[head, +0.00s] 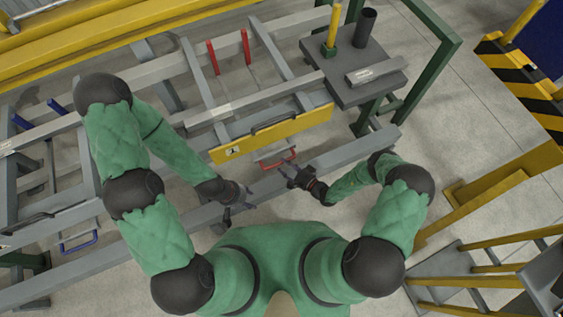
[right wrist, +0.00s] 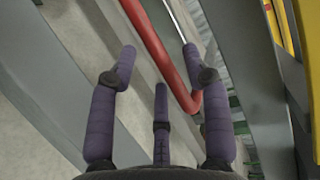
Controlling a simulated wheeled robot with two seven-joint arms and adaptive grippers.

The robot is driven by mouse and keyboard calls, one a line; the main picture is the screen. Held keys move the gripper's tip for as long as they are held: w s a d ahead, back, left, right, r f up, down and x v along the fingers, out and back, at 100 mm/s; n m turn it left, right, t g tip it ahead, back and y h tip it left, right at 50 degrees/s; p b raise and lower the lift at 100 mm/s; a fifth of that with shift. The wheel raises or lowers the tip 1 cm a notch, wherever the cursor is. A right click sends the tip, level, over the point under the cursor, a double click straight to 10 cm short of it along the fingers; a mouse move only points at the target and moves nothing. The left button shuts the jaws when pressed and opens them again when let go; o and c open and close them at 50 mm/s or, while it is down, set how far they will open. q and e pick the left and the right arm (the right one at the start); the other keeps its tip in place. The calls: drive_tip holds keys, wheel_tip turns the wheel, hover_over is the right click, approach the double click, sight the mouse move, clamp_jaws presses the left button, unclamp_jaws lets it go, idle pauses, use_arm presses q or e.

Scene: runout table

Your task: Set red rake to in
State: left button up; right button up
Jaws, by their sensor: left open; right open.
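The red rake shows in the head view as a red U-shaped handle (head: 278,160) below the yellow plate, with two upright red posts (head: 246,47) farther back between the rails. My right gripper (head: 284,171) is open just in front of the red handle. In the right wrist view the red bar (right wrist: 164,52) runs between the spread fingers of my right gripper (right wrist: 158,70) and bends at its lower end. I cannot tell whether they touch. My left gripper (head: 247,194) is open and empty, lower and to the left of the handle.
A yellow plate (head: 287,128) with a dark bar stands behind the red handle. A grey rail (head: 345,153) runs close to both grippers. A blue handle (head: 78,242) is at left. A small grey table (head: 375,90) with a yellow post and dark cup stands at back right.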

drive_tip(key=v, duration=0.8)
drive_tip(key=shift+s+d, duration=0.2)
drive_tip(key=shift+a+r, duration=0.1)
drive_tip(key=s+a+r+n+g+p, duration=0.1)
drive_tip(key=s+a+r+n+g, duration=0.2)
drive_tip(key=s+g, duration=0.45)
drive_tip(key=s+a+r+n+g, duration=0.2)
drive_tip(key=s+n+g, duration=0.1)
drive_tip(key=s+g, duration=0.45)
drive_tip(key=w+d+r+n+t+h+p, duration=0.1)
drive_tip(key=w+d+r+n+t+h, duration=0.1)
drive_tip(key=r+h, duration=0.4)
wheel_tip(320, 180, up, 5)
drive_tip(key=shift+w+d+f+t+h, duration=0.15)
drive_tip(key=shift+w+d+t+h, duration=0.35)
drive_tip(key=shift+t, duration=0.4)
